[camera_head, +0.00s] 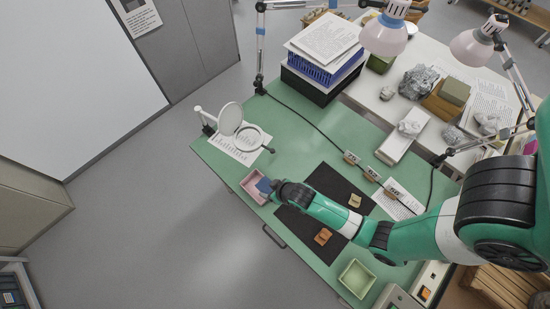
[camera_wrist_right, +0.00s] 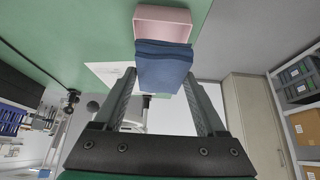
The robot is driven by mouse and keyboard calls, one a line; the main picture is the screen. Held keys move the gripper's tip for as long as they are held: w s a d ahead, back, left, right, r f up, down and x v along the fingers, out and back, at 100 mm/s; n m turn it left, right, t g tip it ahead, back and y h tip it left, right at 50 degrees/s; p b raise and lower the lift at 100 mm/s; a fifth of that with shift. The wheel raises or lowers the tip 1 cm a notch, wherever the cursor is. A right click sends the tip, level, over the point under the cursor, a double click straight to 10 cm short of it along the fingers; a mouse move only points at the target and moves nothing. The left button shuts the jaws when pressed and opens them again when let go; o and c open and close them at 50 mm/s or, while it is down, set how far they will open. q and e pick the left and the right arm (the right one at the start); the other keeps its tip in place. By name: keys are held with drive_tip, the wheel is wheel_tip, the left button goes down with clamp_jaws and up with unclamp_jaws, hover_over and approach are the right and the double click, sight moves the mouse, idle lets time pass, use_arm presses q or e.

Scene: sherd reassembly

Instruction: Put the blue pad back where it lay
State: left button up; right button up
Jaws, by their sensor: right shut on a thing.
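The blue pad (camera_head: 264,185) is held in the fingertips of my right gripper (camera_head: 274,187), whose arm reaches in from the right. In the right wrist view the blue pad (camera_wrist_right: 165,72) sits between the two fingers of the right gripper (camera_wrist_right: 164,88). A pink tray (camera_head: 249,193) stands at the near left edge of the green table. The pad overlaps the tray's right side in the head view. The pink tray (camera_wrist_right: 163,13) also shows just beyond the pad in the wrist view. Whether the pad touches the tray I cannot tell. My left gripper is not in view.
A black mat (camera_head: 290,218) lies right of the tray with a yellowish sherd (camera_head: 355,201) and an orange sherd (camera_head: 322,236). A pale green tray (camera_head: 357,262) stands at the front edge. A magnifier (camera_head: 231,118) stands over a printed sheet behind the pink tray.

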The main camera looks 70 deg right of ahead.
drive_tip(key=d+f+b, duration=0.2)
drive_tip(key=d+f, duration=0.1)
drive_tip(key=d, duration=0.1)
drive_tip(key=w+d+f+b, duration=0.1)
drive_tip(key=d+f+b, duration=0.2)
drive_tip(key=d, duration=0.1)
drive_tip(key=w+d+f+b, duration=0.1)
drive_tip(key=d+f+b, duration=0.2)
drive_tip(key=d, duration=0.2)
drive_tip(key=shift+w+f, duration=0.1)
drive_tip(key=shift+d+f, duration=0.1)
drive_tip(key=shift+d, duration=0.1)
drive_tip(key=shift+w+d+f+b, duration=0.1)
drive_tip(key=shift+d+f+b, duration=0.1)
drive_tip(key=shift+f+b, duration=1.2)
drive_tip(key=shift+f+p, duration=0.35)
drive_tip(key=shift+p, duration=0.05)
